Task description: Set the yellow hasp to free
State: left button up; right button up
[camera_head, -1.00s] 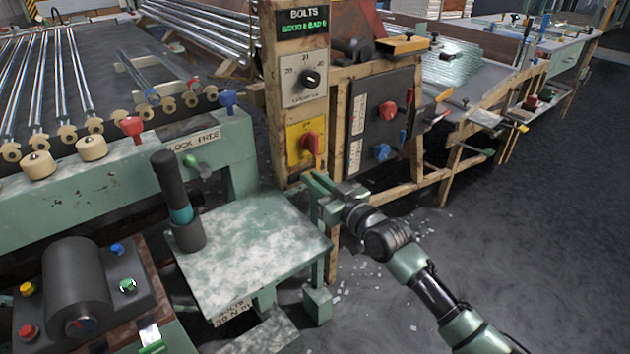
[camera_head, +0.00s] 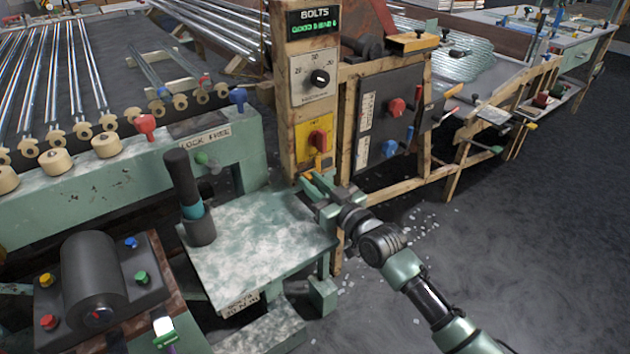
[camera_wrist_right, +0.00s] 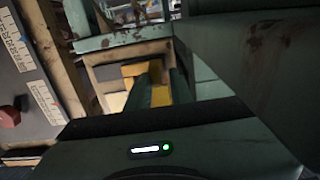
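A yellow piece that looks like the hasp (camera_head: 322,163) shows low on the wooden post, under the yellow panel (camera_head: 303,139) with its red-orange switch. My right gripper (camera_head: 318,194) is at the foot of the post, just below this piece. In the right wrist view, a yellow bar (camera_wrist_right: 160,92) shows beside the green gripper parts; I cannot tell whether they touch it. The finger gap is too hidden to read. The hasp's setting cannot be read.
A green-topped bench (camera_head: 255,245) with a dark upright cylinder (camera_head: 182,180) stands left of my right gripper. A dark panel (camera_head: 385,120) with red and blue knobs is right of the post. The floor (camera_head: 520,240) at the right is open.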

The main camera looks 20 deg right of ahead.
jog(key=shift+o, duration=0.6)
